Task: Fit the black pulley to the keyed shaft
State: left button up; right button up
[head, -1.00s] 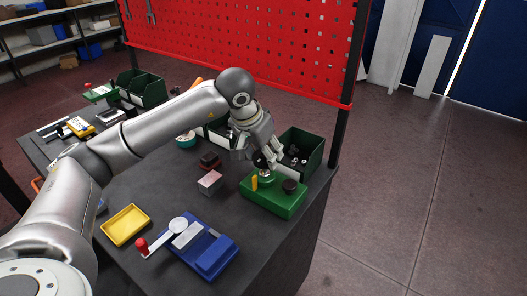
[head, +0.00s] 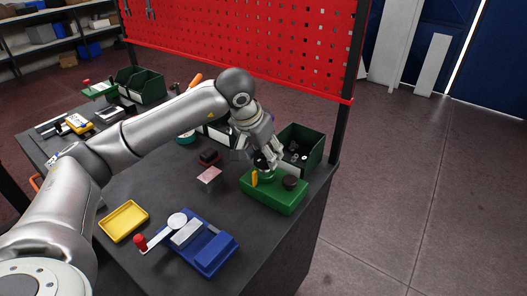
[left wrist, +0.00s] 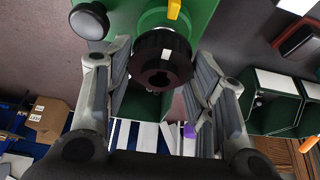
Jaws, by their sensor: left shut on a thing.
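My left gripper (head: 266,161) is over the green fixture block (head: 273,198) near the table's right edge. In the left wrist view, its fingers (left wrist: 163,62) are on either side of the black pulley (left wrist: 150,45), shut on it. The pulley has a dark central bore and a small white mark on its rim. It appears above the block's round green boss; I cannot tell whether they touch. The keyed shaft is hidden. The block also carries a yellow lever (head: 254,179) and a black knob (head: 290,183). My right gripper is not in view.
A green bin (head: 309,151) of small parts stands close behind the block. A pink-topped block (head: 209,175), a yellow tray (head: 123,221) and a blue fixture with a red-knobbed lever (head: 213,256) are to the left. A red pegboard (head: 245,45) rises behind.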

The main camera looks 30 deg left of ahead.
pick_arm(q)
jog(key=shift+f+b, duration=1)
jog(key=shift+f, duration=0.2)
dwell(1.1)
jog(key=o, duration=1.2)
jog(key=shift+c, duration=0.2)
jog(key=shift+r, duration=0.15)
jog(key=v, duration=1.2)
